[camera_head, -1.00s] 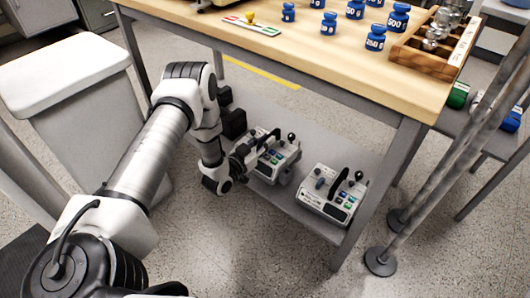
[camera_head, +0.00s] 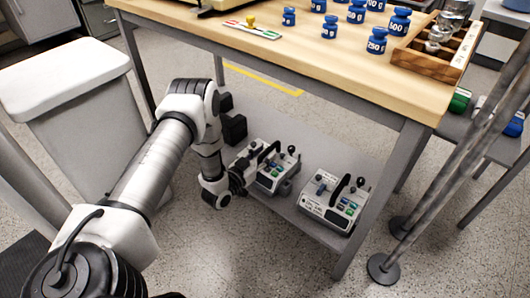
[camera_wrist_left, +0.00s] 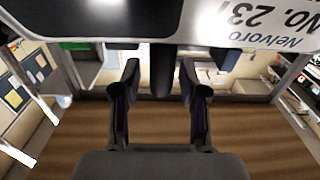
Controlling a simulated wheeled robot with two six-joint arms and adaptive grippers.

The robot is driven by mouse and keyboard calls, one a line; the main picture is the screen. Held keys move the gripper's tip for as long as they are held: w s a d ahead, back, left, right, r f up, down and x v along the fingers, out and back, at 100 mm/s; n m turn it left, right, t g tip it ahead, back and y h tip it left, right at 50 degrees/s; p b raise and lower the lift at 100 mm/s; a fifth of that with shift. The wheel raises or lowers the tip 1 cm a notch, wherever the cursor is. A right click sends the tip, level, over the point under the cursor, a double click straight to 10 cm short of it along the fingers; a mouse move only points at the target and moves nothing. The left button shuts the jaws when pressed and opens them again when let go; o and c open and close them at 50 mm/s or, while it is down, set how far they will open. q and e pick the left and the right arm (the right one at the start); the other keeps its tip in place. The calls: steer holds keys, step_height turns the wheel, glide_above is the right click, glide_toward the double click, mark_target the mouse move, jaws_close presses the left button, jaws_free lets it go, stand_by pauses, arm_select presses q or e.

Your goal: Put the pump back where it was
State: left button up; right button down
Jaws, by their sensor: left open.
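Two white infusion pumps with black carry handles and coloured buttons stand upright on the grey lower shelf (camera_head: 318,152) under the table. The left pump (camera_head: 277,180) is close to my left gripper, and the right pump (camera_head: 327,213) stands apart with nothing at it. My left gripper (camera_head: 246,173) is at the left pump's left side. In the left wrist view its two fingers (camera_wrist_left: 160,88) are apart, with a dark bar, probably the handle (camera_wrist_left: 163,72), beyond them. A pale pump casing with upside-down lettering (camera_wrist_left: 265,22) fills the top. Contact is unclear. My right gripper is not seen.
The wooden tabletop (camera_head: 300,52) overhangs the shelf and carries blue weights (camera_head: 376,41) and a wooden box (camera_head: 430,62). A table leg (camera_head: 378,200) stands right of the pumps, with metal poles (camera_head: 455,155) beyond. A white bin (camera_head: 85,110) is at left.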

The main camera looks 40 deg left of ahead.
arm_select(q)
steer(key=s+p, duration=0.5)
steer(key=s, duration=0.6)
steer(key=s+d+f+g, duration=0.7)
steer(key=s+d+g, duration=0.2)
steer(key=d+g, duration=0.3)
steer(key=s+d+r+n+g+y, duration=0.1)
steer(key=s+g, duration=0.5)
steer(key=s, duration=0.8)
steer(key=shift+s+d+r+y, duration=0.2)
steer(key=shift+d+r+y, duration=0.1)
steer(key=shift+d+r, duration=0.35)
steer(key=shift+d+f, duration=0.1)
steer(key=shift+f, duration=0.05)
